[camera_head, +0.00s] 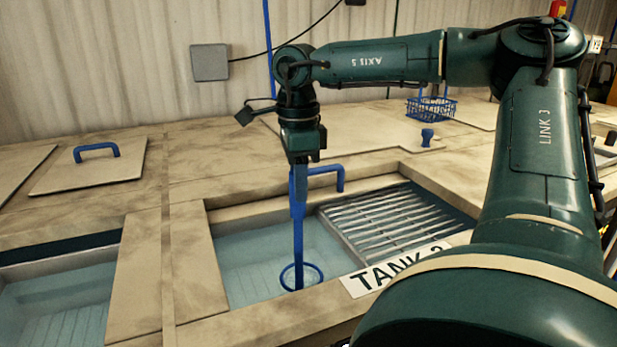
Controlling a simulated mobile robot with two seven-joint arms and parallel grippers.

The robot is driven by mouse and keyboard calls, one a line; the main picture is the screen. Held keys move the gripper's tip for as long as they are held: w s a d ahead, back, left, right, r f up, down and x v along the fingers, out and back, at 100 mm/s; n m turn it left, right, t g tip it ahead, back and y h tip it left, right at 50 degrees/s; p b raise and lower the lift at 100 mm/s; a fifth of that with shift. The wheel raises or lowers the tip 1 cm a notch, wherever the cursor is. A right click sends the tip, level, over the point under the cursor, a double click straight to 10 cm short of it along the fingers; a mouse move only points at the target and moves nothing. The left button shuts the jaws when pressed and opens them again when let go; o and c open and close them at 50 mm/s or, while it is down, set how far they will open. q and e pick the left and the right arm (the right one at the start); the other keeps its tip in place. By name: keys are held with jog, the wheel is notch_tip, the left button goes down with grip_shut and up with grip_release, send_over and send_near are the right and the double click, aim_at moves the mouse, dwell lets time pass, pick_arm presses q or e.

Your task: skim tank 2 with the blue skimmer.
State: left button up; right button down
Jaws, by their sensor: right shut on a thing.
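My right gripper (303,158) is shut on the top of the blue skimmer (298,228), which hangs nearly upright. The skimmer's hoop (321,277) is low inside the open tank (258,255), near its front edge. I cannot tell whether the hoop touches the water. The tank's white label (365,281) reads "TANK" with a number that my right arm partly hides. A slatted metal rack (395,222) covers the right part of this tank. My left gripper is out of view.
A blue handle (340,180) stands just behind the skimmer. Another open tank (60,305) lies at the lower left. A lid (110,172) with a blue handle (96,150) lies behind it. A blue basket (431,108) and small blue object (427,137) are farther back.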

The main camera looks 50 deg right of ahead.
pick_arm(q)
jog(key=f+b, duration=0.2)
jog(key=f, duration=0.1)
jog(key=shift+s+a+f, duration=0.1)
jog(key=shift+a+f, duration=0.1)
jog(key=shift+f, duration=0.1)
pick_arm(e)
jog(key=w+a, duration=0.1)
jog(key=a, duration=1.1)
jog(key=shift+f, duration=0.2)
jog(key=shift+r, duration=0.1)
pick_arm(q)
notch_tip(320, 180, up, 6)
jog(key=p, duration=0.5)
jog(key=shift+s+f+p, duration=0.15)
jog(key=shift+p, duration=0.2)
pick_arm(e)
notch_tip(320, 180, up, 15)
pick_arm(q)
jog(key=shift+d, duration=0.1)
